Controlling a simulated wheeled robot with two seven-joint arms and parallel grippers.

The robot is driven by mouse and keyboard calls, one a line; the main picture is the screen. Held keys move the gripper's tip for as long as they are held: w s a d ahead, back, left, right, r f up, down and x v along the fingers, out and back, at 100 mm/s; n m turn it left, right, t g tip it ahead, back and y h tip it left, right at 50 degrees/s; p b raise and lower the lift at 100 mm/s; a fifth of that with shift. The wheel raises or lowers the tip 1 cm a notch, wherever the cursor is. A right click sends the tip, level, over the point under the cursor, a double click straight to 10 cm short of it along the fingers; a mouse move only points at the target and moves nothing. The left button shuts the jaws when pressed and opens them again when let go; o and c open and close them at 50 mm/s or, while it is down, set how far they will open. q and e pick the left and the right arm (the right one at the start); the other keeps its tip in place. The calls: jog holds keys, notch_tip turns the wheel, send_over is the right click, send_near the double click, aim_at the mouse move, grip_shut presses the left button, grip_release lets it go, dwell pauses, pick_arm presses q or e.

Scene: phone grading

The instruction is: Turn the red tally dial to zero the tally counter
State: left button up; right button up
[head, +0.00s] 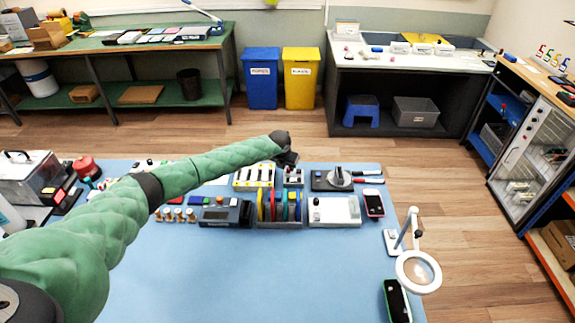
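My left arm reaches from the left across the blue table (240,275). Its dark gripper (288,158) is over the table's back edge, just above a small grey-and-white device (293,177). The gripper is small and seen from behind, so its fingers are unclear. I cannot tell for sure which thing is the tally counter. A dark box with a display (221,215) stands left of the upright coloured discs (272,207). A round red piece (86,167) sits at the back left, far from the gripper. My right gripper is out of view.
A dark plate with a grey knob (338,178), a white box (334,211) and a red phone (374,203) stand right of the gripper. A magnifier (418,271) and a dark phone (397,301) are at the right edge. The table's front middle is clear.

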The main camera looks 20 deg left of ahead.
pick_arm(q)
jog(key=shift+d+f, duration=0.2)
jog(key=shift+f, duration=0.15)
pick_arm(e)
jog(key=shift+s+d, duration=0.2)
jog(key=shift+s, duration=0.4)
pick_arm(q)
jog(key=shift+w+f, duration=0.1)
grip_shut()
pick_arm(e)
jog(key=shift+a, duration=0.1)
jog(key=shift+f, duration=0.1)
